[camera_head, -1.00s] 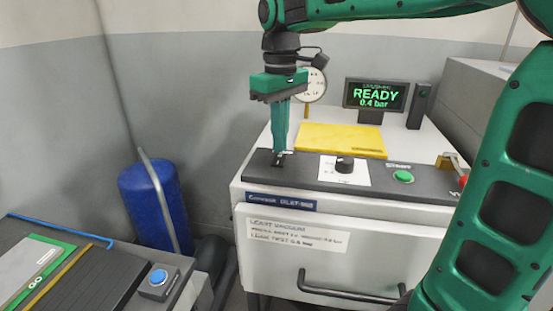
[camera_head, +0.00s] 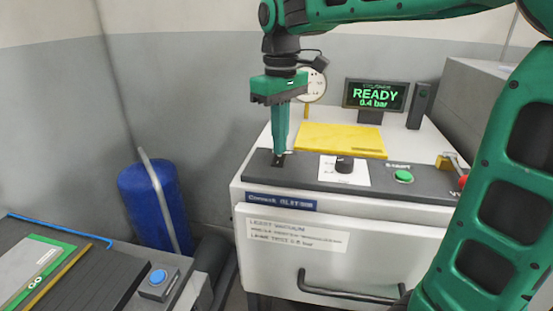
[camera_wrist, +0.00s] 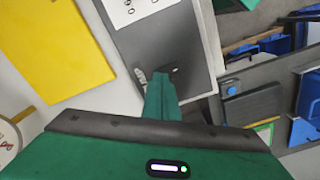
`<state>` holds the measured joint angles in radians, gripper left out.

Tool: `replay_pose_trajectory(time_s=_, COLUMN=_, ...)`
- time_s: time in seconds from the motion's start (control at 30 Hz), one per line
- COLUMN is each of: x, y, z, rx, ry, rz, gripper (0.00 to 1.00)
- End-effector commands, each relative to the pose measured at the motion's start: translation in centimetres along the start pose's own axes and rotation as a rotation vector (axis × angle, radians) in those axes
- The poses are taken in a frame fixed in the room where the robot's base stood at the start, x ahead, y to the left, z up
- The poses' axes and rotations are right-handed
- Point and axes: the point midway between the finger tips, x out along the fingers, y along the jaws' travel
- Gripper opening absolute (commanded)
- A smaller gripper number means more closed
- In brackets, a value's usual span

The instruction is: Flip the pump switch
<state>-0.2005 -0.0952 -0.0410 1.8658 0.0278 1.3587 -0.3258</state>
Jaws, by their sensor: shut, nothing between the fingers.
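The pump switch (camera_head: 277,161) is a small dark toggle at the left end of the black control strip (camera_head: 222,171) on the white machine. My gripper (camera_head: 279,150) is shut and empty, pointing down with its fingertips at or just above the switch; I cannot tell whether they touch. In the wrist view the closed fingers (camera_wrist: 160,95) reach over the black strip, beside a small light metal lever (camera_wrist: 140,76). The fingers partly hide the switch, so its position is not clear.
On the strip to the right are a black knob (camera_head: 344,164) and a green button (camera_head: 403,176), with a red button (camera_head: 463,182) at the far end. A yellow plate (camera_head: 341,139) and a gauge (camera_head: 312,84) are behind. The display (camera_head: 376,95) reads READY, 0.4 bar.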

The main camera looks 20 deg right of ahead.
Motion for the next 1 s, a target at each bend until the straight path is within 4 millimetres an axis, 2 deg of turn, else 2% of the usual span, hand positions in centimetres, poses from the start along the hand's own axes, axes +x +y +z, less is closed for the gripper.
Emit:
replay_pose_trajectory(time_s=0.67, x=0.9, y=0.0, z=0.0, rx=0.000, ry=0.000, rz=0.000, gripper=0.00)
replay_pose_trajectory(time_s=1.0, x=-0.7, y=0.0, z=-0.1, rx=0.000, ry=0.002, rz=0.001, gripper=0.00)
